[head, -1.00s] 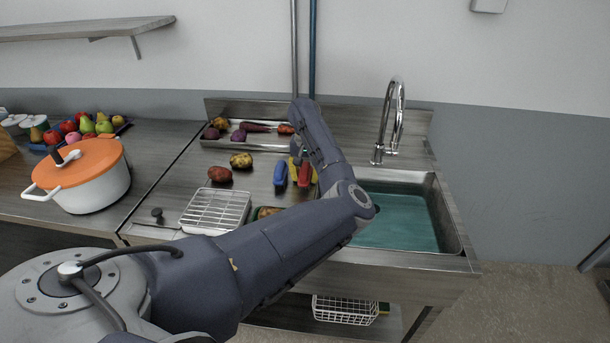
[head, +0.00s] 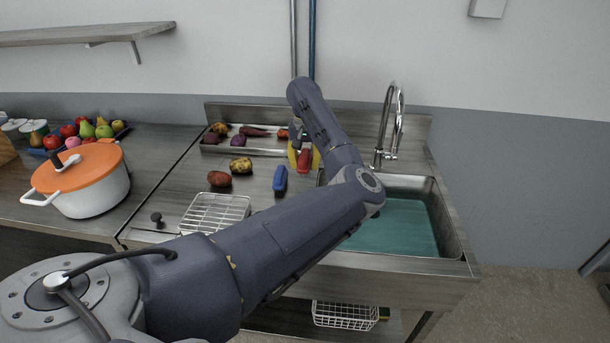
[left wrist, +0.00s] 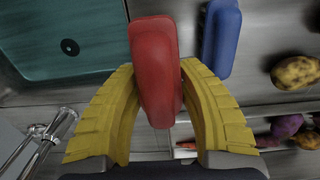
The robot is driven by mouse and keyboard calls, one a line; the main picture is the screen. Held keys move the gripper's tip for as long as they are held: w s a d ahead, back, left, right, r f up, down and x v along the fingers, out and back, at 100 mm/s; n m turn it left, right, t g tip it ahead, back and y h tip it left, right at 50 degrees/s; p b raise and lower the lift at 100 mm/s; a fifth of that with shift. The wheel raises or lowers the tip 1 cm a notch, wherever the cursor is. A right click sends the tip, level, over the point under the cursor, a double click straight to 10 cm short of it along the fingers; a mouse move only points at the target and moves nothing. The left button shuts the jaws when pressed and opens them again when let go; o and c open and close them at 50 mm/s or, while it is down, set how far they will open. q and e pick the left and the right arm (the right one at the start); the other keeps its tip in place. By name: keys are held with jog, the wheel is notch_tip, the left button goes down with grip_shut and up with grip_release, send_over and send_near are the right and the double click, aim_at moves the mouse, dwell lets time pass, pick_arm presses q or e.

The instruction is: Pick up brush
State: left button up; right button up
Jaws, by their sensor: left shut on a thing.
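A red brush (left wrist: 153,55) with a rounded, elongated body is between the yellow fingers of my left gripper (left wrist: 157,78) in the left wrist view. The fingers are closed on its sides. In the head view the red brush (head: 304,160) shows at my yellow fingertips (head: 305,152), above the steel counter. Its bristles are not visible. A second, blue brush-like item (head: 280,179) lies on the counter to its left; it also shows in the left wrist view (left wrist: 221,38). My right gripper is in neither view.
The water-filled sink (head: 398,226) and tap (head: 390,125) are to the right. A vegetable tray (head: 270,143) lies behind, with loose potatoes (head: 219,179) to the left. A white wire rack (head: 213,212) and an orange-lidded pot (head: 88,180) stand further left.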

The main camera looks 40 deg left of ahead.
aim_at(305, 151)
pick_arm(q)
notch_tip(305, 151, up, 13)
jog(key=shift+f, duration=0.1)
dwell(0.3)
jog(key=o, duration=0.5)
jog(key=c, duration=0.5)
jog(key=shift+o, duration=0.2)
dwell(0.4)
